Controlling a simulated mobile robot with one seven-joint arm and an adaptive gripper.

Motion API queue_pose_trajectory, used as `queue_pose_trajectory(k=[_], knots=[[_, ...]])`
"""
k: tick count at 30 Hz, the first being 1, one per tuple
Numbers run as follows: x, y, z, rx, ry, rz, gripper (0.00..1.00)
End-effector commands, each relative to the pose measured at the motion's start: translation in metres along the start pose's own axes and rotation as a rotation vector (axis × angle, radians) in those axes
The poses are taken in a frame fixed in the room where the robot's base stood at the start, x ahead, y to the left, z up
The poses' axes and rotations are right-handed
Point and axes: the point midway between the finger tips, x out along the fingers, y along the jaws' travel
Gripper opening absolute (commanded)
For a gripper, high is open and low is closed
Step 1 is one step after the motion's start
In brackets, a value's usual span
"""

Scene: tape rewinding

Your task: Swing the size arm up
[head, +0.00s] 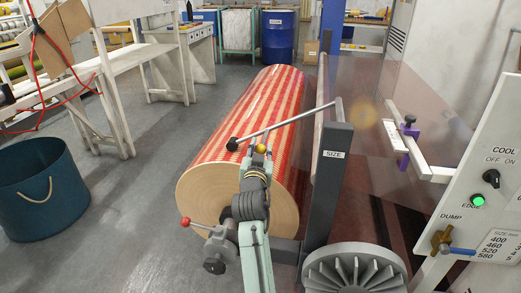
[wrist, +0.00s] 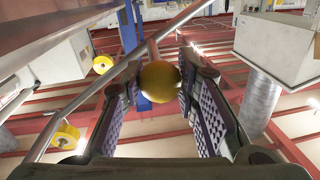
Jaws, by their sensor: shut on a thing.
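The size arm (head: 290,122) is a thin grey rod reaching left from near the top of the dark post labelled SIZE (head: 325,185). It slopes down to a black end (head: 232,144) over the top of the red-and-cream striped roll (head: 215,160). A yellow ball knob (head: 261,149) sits on a short stem off the rod. My gripper (head: 258,146) is shut on this knob, above the roll's near end. In the wrist view, the knob (wrist: 160,82) is between the purple ribbed pads of my gripper (wrist: 158,88), with the rod (wrist: 100,88) crossing behind.
A control panel (head: 485,170) with knobs and a green button stands at right. A grey finned wheel (head: 355,272) is low in front of the post. A red-tipped lever (head: 186,222) is by the roll's near end. A blue bucket (head: 40,200) stands on open floor at left.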

Motion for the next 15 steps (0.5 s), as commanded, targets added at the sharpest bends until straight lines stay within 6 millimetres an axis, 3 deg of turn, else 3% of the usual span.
queue_pose_trajectory(k=[15], knots=[[0.0003,-0.005,-0.0069,0.027,0.003,-0.002,0.0]])
